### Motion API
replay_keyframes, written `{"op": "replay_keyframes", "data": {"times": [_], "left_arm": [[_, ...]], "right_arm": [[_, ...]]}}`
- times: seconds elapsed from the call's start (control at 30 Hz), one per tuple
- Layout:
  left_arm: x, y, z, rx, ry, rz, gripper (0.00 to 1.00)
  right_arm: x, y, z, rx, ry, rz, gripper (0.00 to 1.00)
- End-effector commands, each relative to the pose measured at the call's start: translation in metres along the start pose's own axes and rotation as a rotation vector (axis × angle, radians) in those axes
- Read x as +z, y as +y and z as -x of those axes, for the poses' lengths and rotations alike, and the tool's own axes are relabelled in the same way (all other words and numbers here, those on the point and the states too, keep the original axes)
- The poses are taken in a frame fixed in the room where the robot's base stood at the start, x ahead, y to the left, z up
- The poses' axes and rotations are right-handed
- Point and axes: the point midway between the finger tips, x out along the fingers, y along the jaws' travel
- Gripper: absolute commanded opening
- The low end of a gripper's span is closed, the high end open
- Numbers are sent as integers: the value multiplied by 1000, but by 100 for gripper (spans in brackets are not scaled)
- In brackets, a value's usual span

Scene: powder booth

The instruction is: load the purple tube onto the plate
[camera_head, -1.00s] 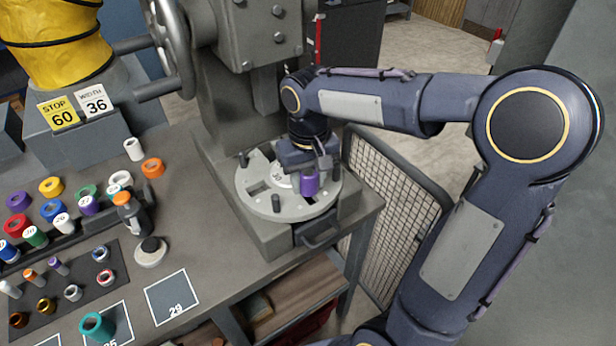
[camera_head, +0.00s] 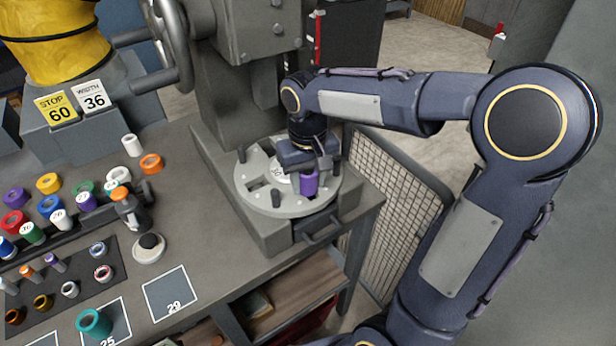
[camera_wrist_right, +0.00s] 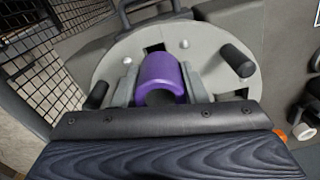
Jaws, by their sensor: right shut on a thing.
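The purple tube (camera_head: 309,185) is at the near right part of the round grey plate (camera_head: 300,209) in the head view. My right gripper (camera_head: 310,174) is shut on it. In the right wrist view the purple tube (camera_wrist_right: 163,72) sits between the two grey fingers of my right gripper (camera_wrist_right: 161,86), in front of the plate (camera_wrist_right: 222,73). I cannot tell whether the tube's lower end touches the plate or is in a slot. The plate has dark upright pegs and rectangular slots. My left gripper is not in view.
A rack with coloured rings and tubes (camera_head: 60,219) and a dark mat with small tubes (camera_head: 75,270) are at left. A teal tube (camera_head: 93,322) stands at front left. A capped bottle (camera_head: 130,212) stands nearby. A mesh guard (camera_head: 395,205) is right of the bench.

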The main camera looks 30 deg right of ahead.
Motion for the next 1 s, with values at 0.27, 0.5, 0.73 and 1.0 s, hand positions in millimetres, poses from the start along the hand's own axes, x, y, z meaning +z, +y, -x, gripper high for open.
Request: {"op": "replay_keyframes", "data": {"times": [0.27, 0.5, 0.73, 1.0], "left_arm": [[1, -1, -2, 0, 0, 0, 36], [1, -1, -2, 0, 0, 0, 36], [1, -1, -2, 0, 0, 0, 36], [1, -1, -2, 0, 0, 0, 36]], "right_arm": [[0, 0, -3, 0, 0, 0, 52], [1, 1, -4, 2, -4, -2, 64], [2, 2, -4, 4, -8, -3, 64], [-1, 0, 27, 2, 2, 0, 64]]}}
